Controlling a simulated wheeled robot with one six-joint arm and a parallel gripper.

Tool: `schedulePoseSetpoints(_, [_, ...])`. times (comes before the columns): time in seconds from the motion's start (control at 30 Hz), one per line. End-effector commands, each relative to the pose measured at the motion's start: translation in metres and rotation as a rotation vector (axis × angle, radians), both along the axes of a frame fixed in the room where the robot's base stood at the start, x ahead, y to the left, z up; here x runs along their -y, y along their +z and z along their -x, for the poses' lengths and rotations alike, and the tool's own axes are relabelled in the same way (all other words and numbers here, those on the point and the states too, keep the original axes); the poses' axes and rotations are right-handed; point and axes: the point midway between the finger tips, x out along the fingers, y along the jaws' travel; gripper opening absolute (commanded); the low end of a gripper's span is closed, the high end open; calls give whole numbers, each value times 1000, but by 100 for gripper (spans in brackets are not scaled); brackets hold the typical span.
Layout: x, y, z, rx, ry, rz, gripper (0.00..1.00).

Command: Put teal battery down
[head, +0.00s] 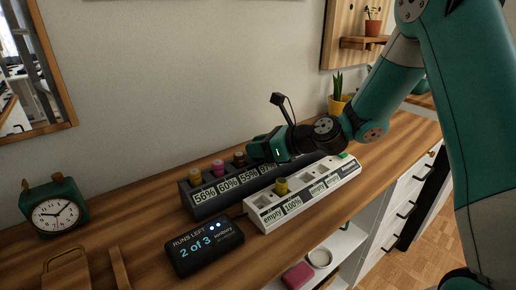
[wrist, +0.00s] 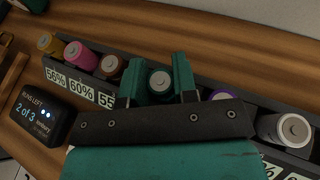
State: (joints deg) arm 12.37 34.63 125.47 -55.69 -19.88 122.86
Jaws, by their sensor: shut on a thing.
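The teal battery (wrist: 160,83) stands upright between my fingers in the wrist view, its grey top showing. My gripper (wrist: 157,80) is shut on it, one finger on each side. It is at the dark charger rack (wrist: 135,92), in line between the brown battery (wrist: 111,67) and the purple battery (wrist: 222,95). The gripper body hides its lower part, so I cannot tell how deep it sits in a slot. In the head view my gripper (head: 262,152) is over the dark rack (head: 207,205), and the teal battery is hidden.
Yellow (wrist: 48,44), pink (wrist: 77,54) and grey (wrist: 287,129) batteries also stand in the dark rack. A white rack (head: 267,221) in front holds a yellow-topped battery (head: 281,186). A "2 of 3" display (head: 205,245) and a clock (head: 55,213) are at left; the wall is behind.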

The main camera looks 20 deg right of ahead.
Motion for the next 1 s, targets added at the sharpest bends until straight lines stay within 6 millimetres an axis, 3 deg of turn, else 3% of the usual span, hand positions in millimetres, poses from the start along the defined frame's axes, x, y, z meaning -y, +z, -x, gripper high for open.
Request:
schedulePoseSetpoints(0.23, [0, -1, 0, 0, 0, 0, 3])
schedulePoseSetpoints(0.27, [0, -1, 0, 1, 0, 1, 31])
schedulePoseSetpoints(0.3, [0, -1, 0, 1, 0, 0, 37])
schedulePoseSetpoints(0.67, [3, 3, 2, 0, -2, 1, 37])
schedulePoseSetpoints(1.0, [49, 30, 46, 1, -7, 1, 37])
